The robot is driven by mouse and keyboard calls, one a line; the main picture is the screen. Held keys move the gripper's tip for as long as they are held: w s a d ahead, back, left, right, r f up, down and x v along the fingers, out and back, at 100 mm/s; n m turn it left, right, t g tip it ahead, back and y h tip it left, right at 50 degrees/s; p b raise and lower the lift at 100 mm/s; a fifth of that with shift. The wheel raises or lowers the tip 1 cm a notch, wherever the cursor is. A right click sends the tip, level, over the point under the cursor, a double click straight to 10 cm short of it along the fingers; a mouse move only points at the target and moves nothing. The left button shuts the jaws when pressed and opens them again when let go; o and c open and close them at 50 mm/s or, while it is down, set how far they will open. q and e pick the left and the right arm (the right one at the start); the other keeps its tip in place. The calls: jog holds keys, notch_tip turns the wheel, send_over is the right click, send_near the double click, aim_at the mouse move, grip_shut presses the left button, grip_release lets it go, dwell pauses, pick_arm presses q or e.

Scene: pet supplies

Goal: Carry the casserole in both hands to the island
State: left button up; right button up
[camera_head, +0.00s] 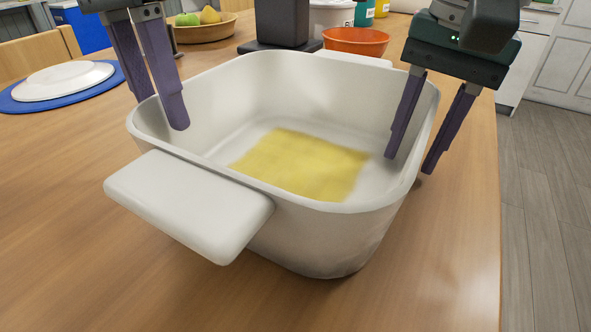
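The white, square-cornered casserole (310,235) stands on the wooden table, with a flat handle at the near left and another at the far side. A flat yellow layer (303,163) lies on its floor. My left gripper (163,112) straddles the left wall, one finger inside and one outside; the outer fingertip is hidden behind the rim. My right gripper (410,163) straddles the right wall the same way, with its fingers apart. Both look open around the walls, and I see no firm contact.
The wooden table (60,230) is clear at the front left. A white plate (62,80) on a blue mat lies at left. A fruit bowl (205,30) and an orange bowl (356,41) stand behind. Grey floor (545,200) lies beyond the table's right edge.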

jog(key=shift+r, duration=0.1)
pick_arm(q)
notch_tip(320, 180, up, 7)
jog(key=shift+w+a+f, duration=0.15)
jog(key=shift+a, duration=0.2)
pick_arm(e)
notch_tip(320, 180, up, 12)
jog(key=d, duration=0.1)
jog(key=shift+s, duration=0.3)
